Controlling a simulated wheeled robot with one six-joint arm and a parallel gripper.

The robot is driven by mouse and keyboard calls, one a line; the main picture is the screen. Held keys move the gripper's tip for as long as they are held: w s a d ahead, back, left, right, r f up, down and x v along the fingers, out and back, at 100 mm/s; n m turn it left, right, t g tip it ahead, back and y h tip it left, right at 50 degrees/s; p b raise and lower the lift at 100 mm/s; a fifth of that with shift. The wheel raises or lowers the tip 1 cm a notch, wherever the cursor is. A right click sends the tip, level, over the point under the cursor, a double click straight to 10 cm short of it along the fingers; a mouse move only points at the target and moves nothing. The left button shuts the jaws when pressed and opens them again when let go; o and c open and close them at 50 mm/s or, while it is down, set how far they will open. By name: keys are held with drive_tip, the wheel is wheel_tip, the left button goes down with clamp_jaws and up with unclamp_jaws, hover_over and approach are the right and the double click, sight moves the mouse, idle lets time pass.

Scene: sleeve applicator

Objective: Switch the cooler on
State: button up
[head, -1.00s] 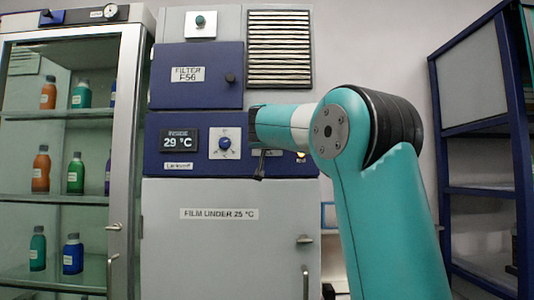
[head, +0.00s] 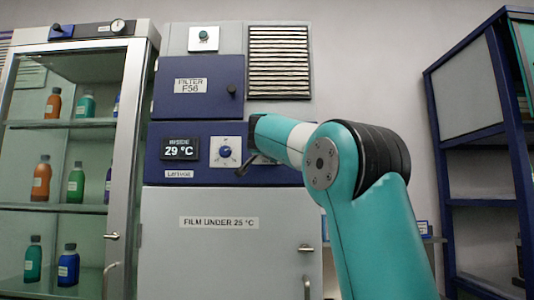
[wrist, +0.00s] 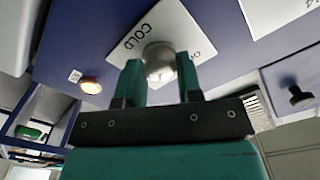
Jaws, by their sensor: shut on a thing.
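The cooler (head: 225,265) has a light door labelled "FILM UNDER 25 °C" below a blue control panel. A blue dial (head: 226,151) on a white plate is right of the display. In the wrist view my gripper (wrist: 160,74) has its two green fingers on either side of a round silver knob (wrist: 159,58), shut on it. The knob sits on a white plate (wrist: 138,30) marked "COLD"; its other lettering is partly hidden. An orange lamp (wrist: 90,86) glows beside it. In the head view my arm hides the knob.
A filter door (head: 198,86) with a dark knob and a vent grille (head: 279,62) are above the panel. A glass-fronted cabinet (head: 128,140) with several bottles stands left. A blue shelf rack (head: 488,200) stands right.

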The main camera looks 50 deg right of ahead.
idle(0.3)
drive_tip(key=o, duration=0.9)
drive_tip(key=shift+b+v, duration=2.25)
drive_tip(key=shift+v, duration=6.45)
